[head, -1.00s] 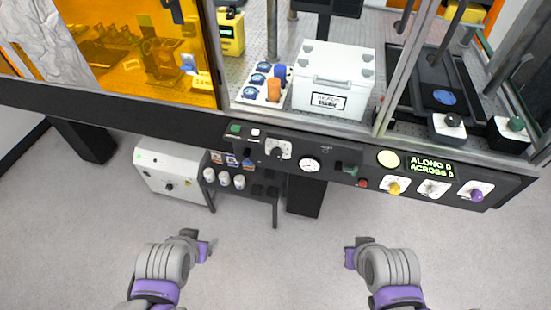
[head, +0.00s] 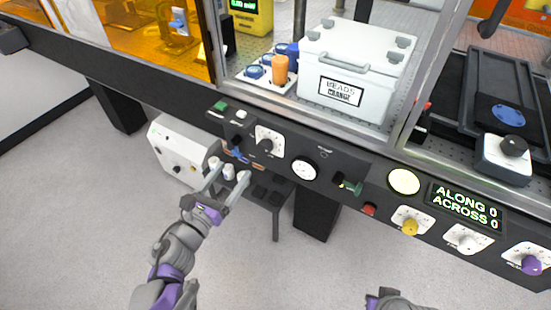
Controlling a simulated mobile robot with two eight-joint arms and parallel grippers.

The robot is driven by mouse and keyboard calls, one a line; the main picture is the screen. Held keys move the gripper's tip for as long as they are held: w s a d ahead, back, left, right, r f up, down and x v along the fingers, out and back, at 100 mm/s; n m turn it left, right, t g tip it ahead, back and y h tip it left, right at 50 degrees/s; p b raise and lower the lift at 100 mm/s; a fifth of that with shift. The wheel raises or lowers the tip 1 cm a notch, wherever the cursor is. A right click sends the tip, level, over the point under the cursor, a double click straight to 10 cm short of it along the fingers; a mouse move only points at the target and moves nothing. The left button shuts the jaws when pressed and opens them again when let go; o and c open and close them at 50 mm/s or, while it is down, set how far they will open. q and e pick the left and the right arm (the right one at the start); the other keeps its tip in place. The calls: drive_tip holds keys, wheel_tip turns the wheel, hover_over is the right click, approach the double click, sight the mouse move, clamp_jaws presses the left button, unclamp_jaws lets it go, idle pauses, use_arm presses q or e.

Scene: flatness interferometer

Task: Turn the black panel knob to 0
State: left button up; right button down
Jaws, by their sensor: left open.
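The black panel knob (head: 265,145) sits on a white marked plate on the dark front panel, left of the round white gauge. Its pointer setting is too small to read. My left gripper (head: 228,176) is open and empty, below and left of the knob, apart from it. Its fingers point up toward the panel. My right gripper (head: 378,299) shows only partly at the bottom edge, far below the panel; its jaws cannot be made out.
The panel also bears a gauge (head: 304,169), green switch (head: 349,186), red button (head: 369,209), yellow knob (head: 410,227), purple knob (head: 531,264) and a display (head: 466,206) reading ALONG 0, ACROSS 0. A white box (head: 180,152) and low black shelf (head: 262,196) stand below.

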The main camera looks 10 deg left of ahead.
sight(263, 150)
use_arm(q)
drive_tip(key=w+d+m, duration=0.1)
drive_tip(key=w, duration=0.2)
drive_tip(key=w+d+f+b, duration=0.1)
drive_tip(key=w+d, duration=0.1)
drive_tip(key=w, duration=0.1)
drive_tip(key=w+d+m+h+b, duration=0.1)
drive_tip(key=w+d, duration=0.1)
drive_tip(key=w, duration=0.2)
drive_tip(key=shift+w+f+m, duration=0.1)
drive_tip(key=shift+f+m, duration=0.2)
drive_tip(key=shift+f, duration=0.05)
use_arm(e)
drive_tip(key=f, duration=0.3)
drive_tip(key=shift+w+d, duration=0.3)
drive_tip(key=shift+d, duration=0.05)
use_arm(q)
clamp_jaws()
